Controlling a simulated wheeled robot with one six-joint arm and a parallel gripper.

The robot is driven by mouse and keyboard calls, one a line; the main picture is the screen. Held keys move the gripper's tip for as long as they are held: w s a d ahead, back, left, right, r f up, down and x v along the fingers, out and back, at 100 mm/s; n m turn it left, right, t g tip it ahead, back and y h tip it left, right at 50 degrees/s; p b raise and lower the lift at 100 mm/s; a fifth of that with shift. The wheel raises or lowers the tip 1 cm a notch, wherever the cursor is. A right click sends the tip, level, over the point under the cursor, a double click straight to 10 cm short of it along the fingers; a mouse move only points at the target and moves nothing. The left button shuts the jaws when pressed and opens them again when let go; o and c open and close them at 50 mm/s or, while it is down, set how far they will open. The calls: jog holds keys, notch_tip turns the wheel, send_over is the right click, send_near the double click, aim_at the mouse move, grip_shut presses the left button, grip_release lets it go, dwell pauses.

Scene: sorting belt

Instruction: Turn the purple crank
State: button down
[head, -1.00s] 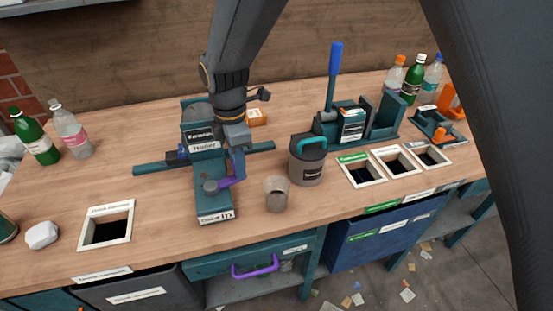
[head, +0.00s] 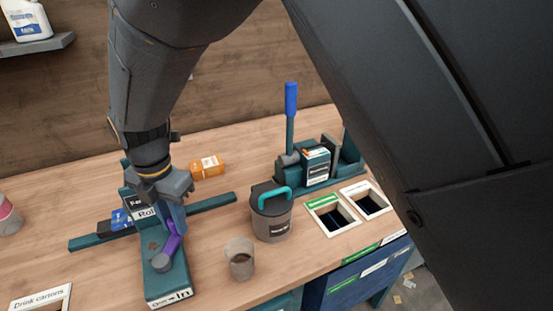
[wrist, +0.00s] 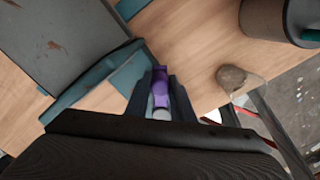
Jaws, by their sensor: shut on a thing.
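The purple crank (head: 171,243) sits on top of a teal machine (head: 165,285) with a label reading "In" at its front. The crank's arm runs from a grey round hub (head: 161,262) up and right to my gripper (head: 174,222). My gripper comes down from above and is shut on the crank's handle end. In the wrist view the purple crank (wrist: 160,88) lies between the two fingers of my gripper (wrist: 161,92). My gripper hides part of the handle and of the machine's back label.
A lidded grey pot (head: 270,222) with a teal handle and a cup (head: 239,262) stand right of the machine. A press with a blue lever (head: 291,100) stands behind. Framed openings (head: 331,215) are at the right.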

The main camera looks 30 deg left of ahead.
jog(key=shift+s, duration=0.2)
jog(key=c, duration=1.6)
grip_release()
jog(key=shift+s, duration=0.1)
jog(key=shift+o, duration=0.3)
jog(key=shift+w, duration=0.2)
jog(key=shift+r, duration=0.1)
jog(key=shift+r, duration=0.35)
jog(key=shift+r+b, duration=0.95)
jog(key=shift+r, duration=2.55)
